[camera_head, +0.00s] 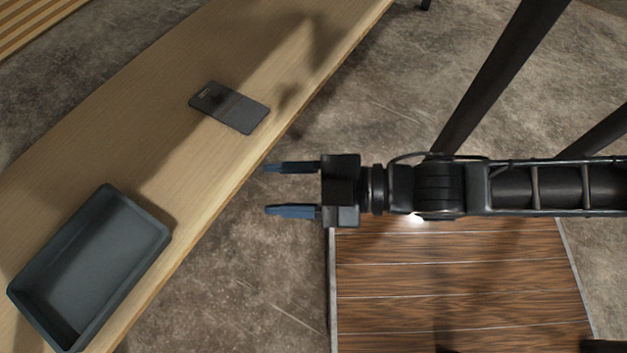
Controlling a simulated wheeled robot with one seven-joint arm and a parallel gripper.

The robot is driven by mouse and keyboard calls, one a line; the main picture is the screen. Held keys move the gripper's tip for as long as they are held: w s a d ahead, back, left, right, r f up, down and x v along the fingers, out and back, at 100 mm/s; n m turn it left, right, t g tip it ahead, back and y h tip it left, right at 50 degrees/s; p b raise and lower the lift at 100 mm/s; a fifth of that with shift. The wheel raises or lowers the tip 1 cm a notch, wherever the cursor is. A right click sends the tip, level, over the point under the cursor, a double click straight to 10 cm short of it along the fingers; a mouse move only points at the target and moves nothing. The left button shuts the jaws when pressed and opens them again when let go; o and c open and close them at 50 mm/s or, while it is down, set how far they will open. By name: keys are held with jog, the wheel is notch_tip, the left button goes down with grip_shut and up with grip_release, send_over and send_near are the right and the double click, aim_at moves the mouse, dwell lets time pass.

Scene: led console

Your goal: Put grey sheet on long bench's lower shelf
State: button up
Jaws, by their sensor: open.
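A dark grey flat rectangular piece (229,107), which may be the grey sheet, lies on top of a long pale wooden bench (180,70). The bench's lower shelf is not visible from this view.
A dark blue-grey open tray (152,222) stands on the bench at the lower left and looks empty. Bare bench top lies between the tray and the flat piece. A slatted wooden surface (30,22) is at the upper left. Grey floor (240,275) shows beside the bench.

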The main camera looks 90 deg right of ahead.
jog(key=s+a+r+m+g+y, duration=0.1)
jog(key=s+a+r+m, duration=0.1)
jog(key=s+r+m, duration=0.2)
jog(key=shift+m, duration=0.7)
